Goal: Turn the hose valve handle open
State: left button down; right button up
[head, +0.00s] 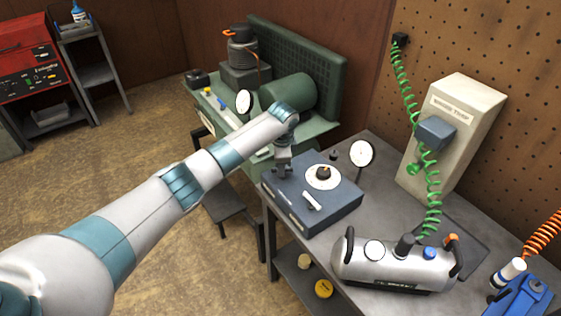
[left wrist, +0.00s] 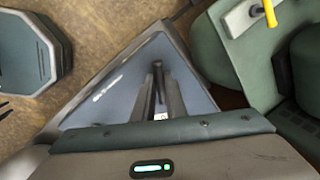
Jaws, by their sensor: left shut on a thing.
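A green hose valve (head: 414,168) hangs on the green coiled hose (head: 430,195) by the beige box at the wall. Which part of it is the handle is too small to tell. My left gripper (head: 284,168) is well to the left of it, pointing down at the back left corner of a blue-grey box (head: 335,207) on the bench. In the left wrist view my left gripper's fingers (left wrist: 158,85) are nearly together over a blue-grey surface. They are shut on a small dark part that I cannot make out. My right gripper is not in view.
The blue-grey box carries a dial (head: 323,177) and a white lever (head: 312,201). A silver tank (head: 388,262) with dark handles stands at the bench front. A round white gauge (head: 362,153) stands behind the box. A green machine (head: 290,97) is at the back left.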

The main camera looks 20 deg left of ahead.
pick_arm(q)
jog(key=n+p, duration=0.1)
jog(key=n, duration=0.2)
jog(key=shift+d+r+n+y+p, duration=0.1)
jog(key=shift+r+n+y+p, duration=0.1)
jog(key=shift+n+y+p, duration=0.15)
jog(key=shift+n+g+p, duration=0.3)
jog(key=shift+n+p, duration=0.1)
jog(key=shift+n, duration=0.75)
jog(key=shift+f, duration=0.1)
jog(key=c, duration=1.8)
grip_release()
jog(key=shift+d, duration=0.1)
